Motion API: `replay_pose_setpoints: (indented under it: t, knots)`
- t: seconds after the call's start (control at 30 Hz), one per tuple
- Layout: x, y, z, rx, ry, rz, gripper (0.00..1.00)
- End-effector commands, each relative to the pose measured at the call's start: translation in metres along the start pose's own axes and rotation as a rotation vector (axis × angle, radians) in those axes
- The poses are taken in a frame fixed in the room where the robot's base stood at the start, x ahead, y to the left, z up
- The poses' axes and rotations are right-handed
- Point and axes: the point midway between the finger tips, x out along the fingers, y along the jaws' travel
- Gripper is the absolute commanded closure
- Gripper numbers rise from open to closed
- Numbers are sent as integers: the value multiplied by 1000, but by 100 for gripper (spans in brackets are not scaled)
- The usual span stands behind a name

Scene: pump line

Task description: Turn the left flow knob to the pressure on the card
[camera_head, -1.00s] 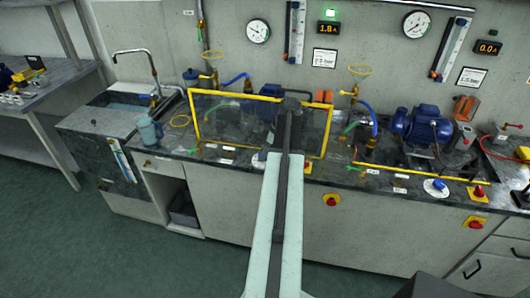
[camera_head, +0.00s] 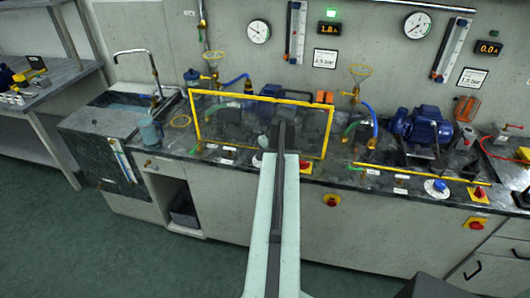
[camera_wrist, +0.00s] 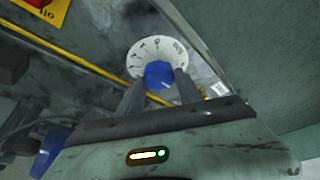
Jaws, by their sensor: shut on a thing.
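The blue flow knob (camera_wrist: 159,74) shows in the wrist view on a white dial (camera_wrist: 147,50) with dark marks. My gripper (camera_wrist: 160,88) has one finger on each side of the knob and is shut on it. In the head view my arm hides the knob; only a white edge of the dial (camera_head: 257,160) shows left of the arm. The left card (camera_head: 325,59) on the wall appears to read 2.5 bar. The left round gauge (camera_head: 258,31) hangs left of it; its needle is too small to read surely.
A yellow-framed clear guard (camera_head: 196,125) stands on the bench behind my arm. The floor at left is clear.

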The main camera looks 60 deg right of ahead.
Motion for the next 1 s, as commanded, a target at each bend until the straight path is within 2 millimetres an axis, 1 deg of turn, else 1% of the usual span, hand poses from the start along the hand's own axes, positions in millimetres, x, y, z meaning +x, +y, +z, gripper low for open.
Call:
replay_pose_setpoints:
  t: [1.0]
  knots:
    - [2,-7,-3,884,-5,365,99]
